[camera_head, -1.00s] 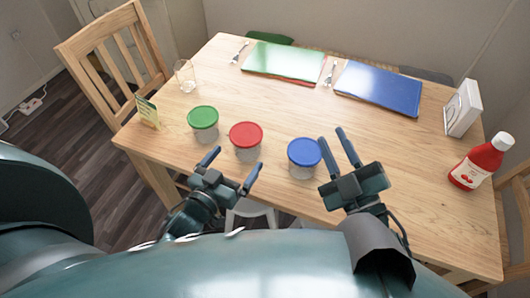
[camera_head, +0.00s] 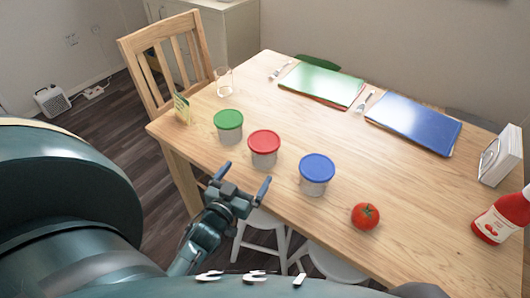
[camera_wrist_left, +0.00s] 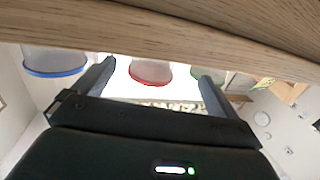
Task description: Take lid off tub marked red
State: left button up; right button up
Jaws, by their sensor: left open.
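The tub with the red lid (camera_head: 264,144) stands upright on the table between the green-lidded tub (camera_head: 228,124) and the blue-lidded tub (camera_head: 316,172). All three lids are on. My left gripper (camera_head: 243,180) is open and empty, at the near table edge in front of the red-lidded tub and apart from it. In the left wrist view, which looks upside down, the red-lidded tub (camera_wrist_left: 150,73) shows between the open fingers, with the blue-lidded tub (camera_wrist_left: 55,60) on the left. My right gripper is out of view.
A tomato (camera_head: 365,215) lies right of the blue-lidded tub. A ketchup bottle (camera_head: 499,220) and a white holder (camera_head: 498,156) stand at the right. The table's middle is clear.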

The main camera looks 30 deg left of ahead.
aim_at(258, 161)
pick_arm(q)
jog(key=w, duration=0.2)
jog(key=shift+w+a, duration=0.1)
jog(key=shift+w, duration=0.3)
jog(key=w, duration=0.5)
jog(key=shift+w, duration=0.1)
jog(key=c, duration=1.1)
